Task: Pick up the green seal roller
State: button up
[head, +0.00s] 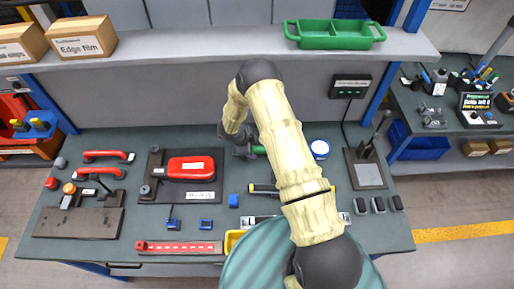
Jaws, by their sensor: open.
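A small green piece (258,150), which looks like part of the green seal roller, shows at the back middle of the workbench. My arm hides much of the area around it. My gripper (240,150) is at the left end of that green piece, low over the bench, and is open. Its fingers are small and dark here, so I cannot tell whether they touch the roller or stand around it.
A red case (191,167) lies on a dark plate to the left. A white round tub (320,148) stands right of my arm. A dark stand (366,165) is farther right. A shelf (200,48) with a green tray (335,35) overhangs the back.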

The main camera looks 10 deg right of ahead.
aim_at(255, 148)
jog(key=shift+p+x, duration=0.35)
jog(key=shift+x, duration=0.9)
jog(key=shift+c, duration=0.5)
grip_shut()
jog(key=shift+r, duration=0.1)
notch_tip(255, 148, up, 10)
jog(key=b, duration=0.3)
jog(key=shift+b, duration=0.3)
